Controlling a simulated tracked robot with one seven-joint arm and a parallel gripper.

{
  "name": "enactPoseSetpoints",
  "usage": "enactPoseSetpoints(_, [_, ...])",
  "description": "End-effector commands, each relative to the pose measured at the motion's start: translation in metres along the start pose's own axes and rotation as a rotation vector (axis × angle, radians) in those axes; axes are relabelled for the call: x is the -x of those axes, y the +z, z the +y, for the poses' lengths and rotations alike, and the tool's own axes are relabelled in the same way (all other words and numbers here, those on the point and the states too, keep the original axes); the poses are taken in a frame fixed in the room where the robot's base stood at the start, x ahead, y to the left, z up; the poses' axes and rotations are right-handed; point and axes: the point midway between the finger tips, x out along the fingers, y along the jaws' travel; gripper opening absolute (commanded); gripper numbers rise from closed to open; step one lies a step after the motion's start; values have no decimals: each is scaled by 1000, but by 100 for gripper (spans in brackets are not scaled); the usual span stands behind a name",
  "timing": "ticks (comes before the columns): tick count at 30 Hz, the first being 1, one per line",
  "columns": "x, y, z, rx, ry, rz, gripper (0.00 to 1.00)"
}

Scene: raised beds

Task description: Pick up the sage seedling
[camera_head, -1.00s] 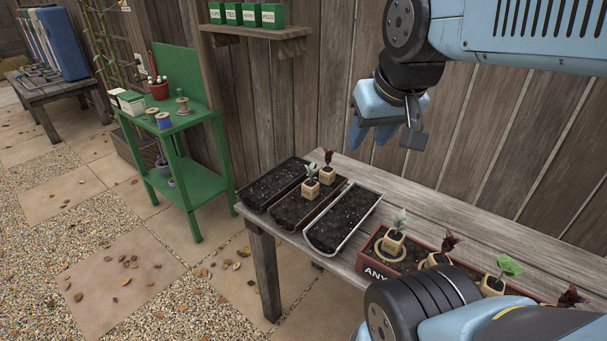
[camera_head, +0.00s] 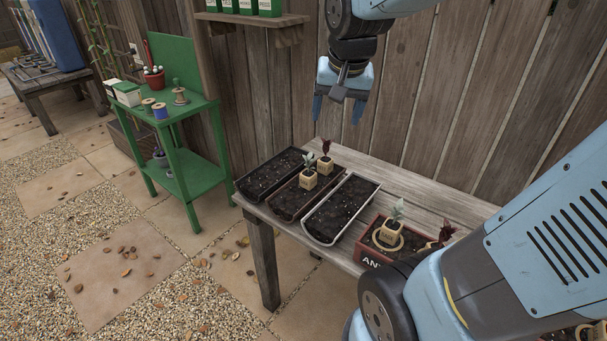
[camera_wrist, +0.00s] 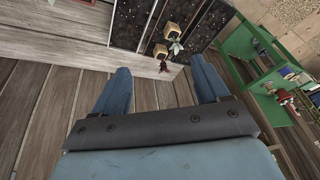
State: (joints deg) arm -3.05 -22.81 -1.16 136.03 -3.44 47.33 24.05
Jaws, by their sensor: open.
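A sage seedling with pale grey-green leaves (camera_head: 390,232) stands in a labelled tan cube pot, inside a pale ring at the left end of a red box (camera_head: 372,256). A similar pale-leaved seedling (camera_head: 309,179) stands in the middle trough; in the wrist view it (camera_wrist: 176,30) shows beyond my fingers. A dark-red-leaved seedling (camera_head: 325,166) is beside it, also in the wrist view (camera_wrist: 160,52). My gripper (camera_head: 337,110) is open and empty, pointing down above the back of the bench, apart from all seedlings. Its two blue fingers (camera_wrist: 161,75) are spread in the wrist view.
Three soil-filled troughs lie side by side: black (camera_head: 268,176), brown (camera_head: 293,203) and white-rimmed (camera_head: 340,209). A wooden fence (camera_head: 450,100) stands close behind the bench. A green stand (camera_head: 192,178) is at left.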

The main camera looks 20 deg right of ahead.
Motion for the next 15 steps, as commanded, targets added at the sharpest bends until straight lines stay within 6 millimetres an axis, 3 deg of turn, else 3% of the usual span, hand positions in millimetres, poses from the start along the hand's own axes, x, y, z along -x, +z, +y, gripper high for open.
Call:
enactPoseSetpoints(6, [-49,-35,-17,-159,51,-62,74])
enactPoseSetpoints(15, [-128,-72,-37,-375,138,-120,74])
